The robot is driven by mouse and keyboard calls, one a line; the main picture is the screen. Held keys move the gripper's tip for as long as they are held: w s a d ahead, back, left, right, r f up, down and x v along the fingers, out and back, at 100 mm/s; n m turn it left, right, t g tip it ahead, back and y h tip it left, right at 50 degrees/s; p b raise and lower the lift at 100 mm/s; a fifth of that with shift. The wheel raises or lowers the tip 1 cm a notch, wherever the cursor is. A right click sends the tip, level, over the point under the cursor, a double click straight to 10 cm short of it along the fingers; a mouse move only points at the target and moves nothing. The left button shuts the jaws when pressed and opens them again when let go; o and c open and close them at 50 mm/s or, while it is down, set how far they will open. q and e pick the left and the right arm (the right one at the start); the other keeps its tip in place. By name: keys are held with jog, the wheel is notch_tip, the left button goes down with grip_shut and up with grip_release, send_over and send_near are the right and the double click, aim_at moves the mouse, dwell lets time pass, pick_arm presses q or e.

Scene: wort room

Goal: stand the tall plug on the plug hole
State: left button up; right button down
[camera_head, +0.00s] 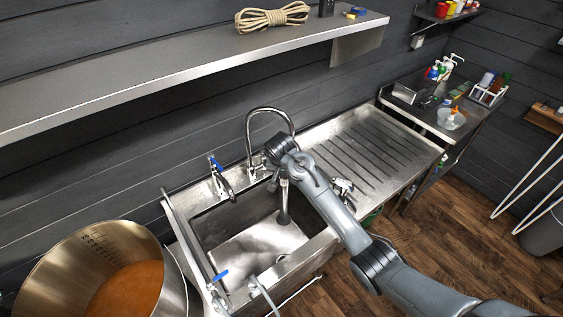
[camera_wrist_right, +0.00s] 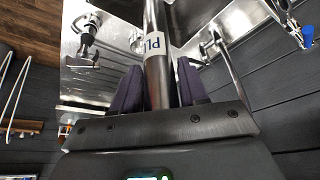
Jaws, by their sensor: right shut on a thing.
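The tall plug (camera_head: 284,203) is a slim metal tube with a darker lower end, hanging about upright over the sink (camera_head: 225,250). My right gripper (camera_head: 283,179) is shut on its upper part. In the right wrist view the purple-padded fingers (camera_wrist_right: 158,90) stand either side of the tube (camera_wrist_right: 154,25), which has a white label with blue letters. Its far end is out of that view. The plug hole (camera_head: 284,257) seems to be the round mark on the sink floor. In the head view the plug's lower end shows apart from it, farther back. My left gripper is not in view.
A curved tap (camera_head: 270,110) rises behind the plug, and a blue-handled valve (camera_head: 217,170) stands at the sink's back left. A large pot (camera_head: 60,250) with orange-brown liquid is at lower left.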

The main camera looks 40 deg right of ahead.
aim_at(284, 194)
jog(key=shift+s+f, duration=0.2)
jog(key=shift+f, duration=1.05)
notch_tip(284, 194, down, 10)
jog(key=shift+r+b, duration=0.1)
jog(key=shift+b, duration=0.45)
notch_tip(284, 194, down, 31)
jog(key=b, duration=3)
jog(key=shift+b, duration=0.3)
jog(key=shift+f+p, duration=0.2)
jog(key=shift+p, duration=0.2)
